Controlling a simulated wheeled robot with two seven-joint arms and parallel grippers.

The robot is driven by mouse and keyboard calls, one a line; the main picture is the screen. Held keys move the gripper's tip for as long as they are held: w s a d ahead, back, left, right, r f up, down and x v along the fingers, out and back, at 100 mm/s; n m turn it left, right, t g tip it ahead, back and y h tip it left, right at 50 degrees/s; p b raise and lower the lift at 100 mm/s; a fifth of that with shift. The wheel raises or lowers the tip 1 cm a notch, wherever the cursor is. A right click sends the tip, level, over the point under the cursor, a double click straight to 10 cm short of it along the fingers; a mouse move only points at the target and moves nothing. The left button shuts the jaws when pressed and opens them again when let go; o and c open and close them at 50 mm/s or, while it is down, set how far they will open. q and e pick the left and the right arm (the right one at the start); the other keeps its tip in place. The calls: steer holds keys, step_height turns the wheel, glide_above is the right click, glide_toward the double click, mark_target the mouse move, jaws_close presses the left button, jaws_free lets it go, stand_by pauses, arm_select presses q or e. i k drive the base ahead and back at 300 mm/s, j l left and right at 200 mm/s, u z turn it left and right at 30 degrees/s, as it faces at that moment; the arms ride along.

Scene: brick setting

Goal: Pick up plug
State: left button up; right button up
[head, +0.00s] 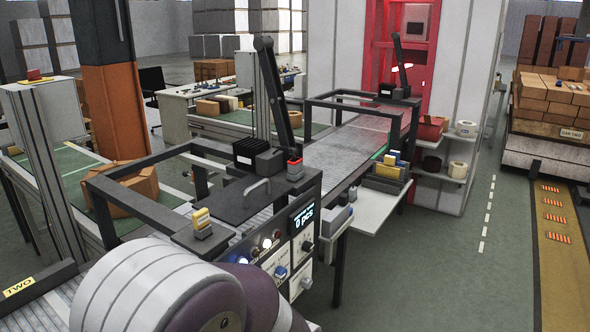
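I cannot clearly make out a plug. A small yellow and grey piece (202,222) stands on the corner of the dark frame of the near machine (313,190); I cannot tell whether it is the plug. Small yellow and blue pieces (391,158) sit in a dark holder on the white side shelf (374,200), too small to identify. Neither of my grippers is in view. A white and purple rounded part of my own body fills the bottom left and hides part of the near conveyor.
A black upright arm (273,90) rises behind. The green floor (430,270) right of the machine is clear.

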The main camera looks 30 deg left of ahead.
mark_target(295, 164)
steer(key=i+u, duration=0.1)
steer(key=u, duration=0.65)
